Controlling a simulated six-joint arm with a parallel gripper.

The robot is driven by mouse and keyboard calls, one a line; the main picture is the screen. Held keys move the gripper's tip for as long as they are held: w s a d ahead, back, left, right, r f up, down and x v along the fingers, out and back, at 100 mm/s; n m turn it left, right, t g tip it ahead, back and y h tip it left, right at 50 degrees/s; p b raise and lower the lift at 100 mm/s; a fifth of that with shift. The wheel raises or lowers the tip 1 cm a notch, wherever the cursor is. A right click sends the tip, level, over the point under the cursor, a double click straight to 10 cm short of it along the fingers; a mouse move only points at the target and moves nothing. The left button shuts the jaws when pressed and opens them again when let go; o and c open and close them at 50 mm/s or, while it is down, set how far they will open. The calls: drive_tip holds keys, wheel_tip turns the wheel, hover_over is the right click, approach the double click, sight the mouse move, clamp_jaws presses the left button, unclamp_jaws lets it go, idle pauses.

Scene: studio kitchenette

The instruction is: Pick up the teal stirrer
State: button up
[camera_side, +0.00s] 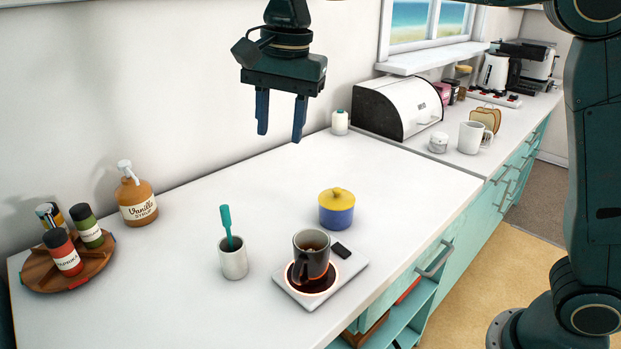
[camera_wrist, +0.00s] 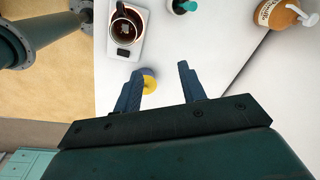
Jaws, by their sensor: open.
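The teal stirrer (camera_side: 226,224) stands in a white cup (camera_side: 233,261) on the white counter, its upper end sticking out above the rim. In the wrist view the stirrer (camera_wrist: 189,5) shows only in part at the top edge, with the cup (camera_wrist: 176,6) cut off there. My gripper (camera_side: 281,138) is open and empty, high above the counter. In the wrist view its two fingers (camera_wrist: 158,82) are spread apart, well short of the stirrer in the picture.
A dark mug (camera_side: 311,262) sits on a glowing warmer plate (camera_side: 345,272) right of the cup. A blue pot with yellow lid (camera_side: 337,212) is behind it. A syrup bottle (camera_side: 137,200) and a wooden spice rack (camera_side: 38,277) stand left. The counter's back middle is clear.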

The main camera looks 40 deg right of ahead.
sight(227, 228)
drive_tip(key=w+a+f+m, duration=0.1)
drive_tip(key=w+a, duration=0.1)
drive_tip(key=a, duration=0.1)
drive_tip(key=w+a+f+m+g, duration=0.1)
drive_tip(key=a+f, duration=0.1)
drive_tip(key=a, duration=0.1)
drive_tip(key=w+a+f+m, duration=0.2)
drive_tip(key=shift+w+a+f, duration=0.2)
drive_tip(key=shift+w+a, duration=0.1)
drive_tip(key=shift+a, duration=0.1)
drive_tip(key=shift+f, duration=0.15)
drive_tip(key=shift+w+d+f, duration=0.1)
drive_tip(key=shift+w+f, duration=0.05)
drive_tip(key=shift+f, duration=6.6)
clamp_jaws()
